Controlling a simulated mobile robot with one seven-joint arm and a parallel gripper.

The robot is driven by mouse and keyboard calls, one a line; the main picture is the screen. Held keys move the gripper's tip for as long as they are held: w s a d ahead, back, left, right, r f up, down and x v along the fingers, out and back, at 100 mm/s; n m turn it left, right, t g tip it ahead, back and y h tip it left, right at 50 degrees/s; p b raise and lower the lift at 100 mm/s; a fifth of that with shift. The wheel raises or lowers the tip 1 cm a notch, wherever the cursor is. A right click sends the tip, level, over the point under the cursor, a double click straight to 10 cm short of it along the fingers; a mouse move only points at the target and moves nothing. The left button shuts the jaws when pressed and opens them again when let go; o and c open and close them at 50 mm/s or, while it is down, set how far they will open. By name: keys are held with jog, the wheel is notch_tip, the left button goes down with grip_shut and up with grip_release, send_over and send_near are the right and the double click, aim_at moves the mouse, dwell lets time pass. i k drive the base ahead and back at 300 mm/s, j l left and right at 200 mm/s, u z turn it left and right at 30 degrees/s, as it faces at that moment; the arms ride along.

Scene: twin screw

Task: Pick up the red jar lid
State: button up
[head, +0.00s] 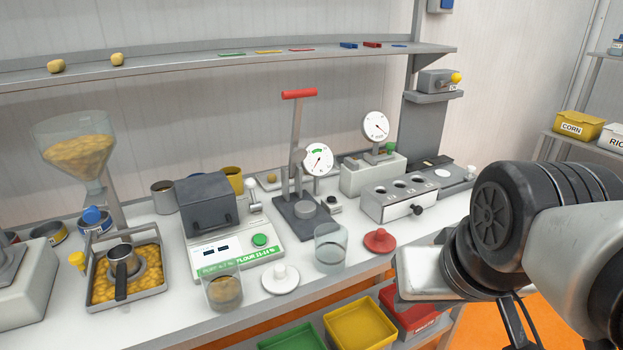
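The red jar lid (380,240) lies on the white worktop near its front edge, knob up. It is right of an empty-looking clear glass jar (331,247) and in front of a grey block with round holes. My gripper (517,330) is at the lower right, beyond the front edge of the worktop and well to the right of the lid. Its dark fingers point down and run out of the bottom of the picture, so their tips and opening are hidden. It does not touch the lid.
A white lid (281,280) and a glass jar with yellowish contents (223,290) stand left of the clear jar. A red-handled press (298,150) and the grey holed block (399,200) stand behind. Yellow (360,325) and red bins sit below the worktop.

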aim_at(380, 241)
jog(key=u, duration=1.25)
jog(key=l+z, duration=0.2)
jog(key=l, duration=0.2)
jog(key=i+l+z, duration=0.25)
jog(key=l, duration=0.15)
jog(key=l+z, duration=0.2)
jog(key=l, duration=0.25)
jog(key=l+z, duration=0.2)
jog(key=l, duration=0.3)
jog(key=i+j, duration=0.1)
jog(key=j, duration=0.1)
